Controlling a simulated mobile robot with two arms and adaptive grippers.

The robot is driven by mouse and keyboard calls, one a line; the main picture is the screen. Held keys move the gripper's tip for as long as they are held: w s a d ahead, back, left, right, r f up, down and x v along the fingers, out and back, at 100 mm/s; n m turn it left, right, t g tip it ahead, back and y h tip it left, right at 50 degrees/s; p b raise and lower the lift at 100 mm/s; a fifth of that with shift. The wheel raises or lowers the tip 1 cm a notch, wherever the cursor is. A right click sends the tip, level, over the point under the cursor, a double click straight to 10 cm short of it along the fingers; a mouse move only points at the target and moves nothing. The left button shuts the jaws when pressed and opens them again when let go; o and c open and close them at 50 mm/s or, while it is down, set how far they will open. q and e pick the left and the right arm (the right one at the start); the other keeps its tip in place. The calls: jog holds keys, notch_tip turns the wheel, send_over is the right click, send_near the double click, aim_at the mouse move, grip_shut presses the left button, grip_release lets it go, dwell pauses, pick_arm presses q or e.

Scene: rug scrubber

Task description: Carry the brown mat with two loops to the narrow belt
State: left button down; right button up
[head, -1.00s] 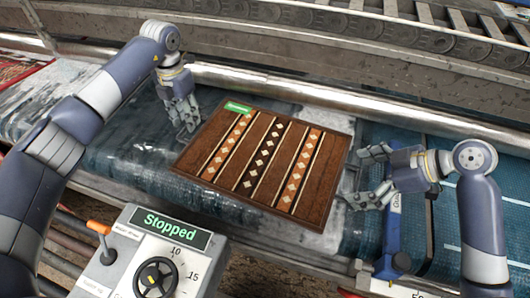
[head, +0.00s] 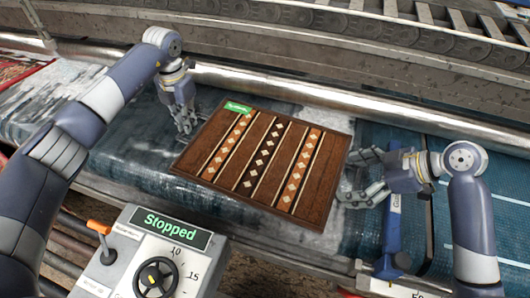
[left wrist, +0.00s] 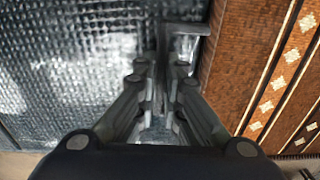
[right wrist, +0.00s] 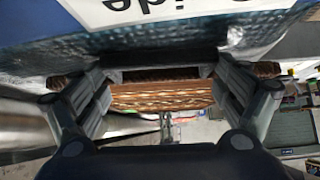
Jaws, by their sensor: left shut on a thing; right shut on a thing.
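The brown mat (head: 262,160) has cream diamond stripes and a green tag. My left gripper (head: 187,130) is at the mat's left edge. In the left wrist view its fingers are close together around a grey loop (left wrist: 185,30) beside the mat. My right gripper (head: 350,178) is at the mat's right edge, its fingers spread on a wide piece. In the right wrist view a dark loop-like bar (right wrist: 160,74) spans between the fingers, with the mat (right wrist: 160,97) edge-on. I cannot make out the right loop in the head view.
A blue post (head: 392,235) stands to the right of the mat. Beyond it is a blue surface with white lines (head: 510,215); I cannot tell if this is the narrow belt. A control box (head: 150,245) reading "Stopped" stands in front. A metal roller (head: 300,90) runs behind.

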pick_arm(q)
jog(key=shift+r, duration=0.2)
pick_arm(e)
jog(key=shift+r, duration=0.15)
pick_arm(q)
notch_tip(320, 180, up, 5)
jog(key=p, duration=0.5)
jog(key=shift+f, duration=0.1)
pick_arm(e)
notch_tip(320, 180, up, 5)
jog(key=shift+f, duration=0.1)
pick_arm(q)
jog(key=shift+f, duration=0.1)
pick_arm(e)
jog(key=shift+f, duration=0.1)
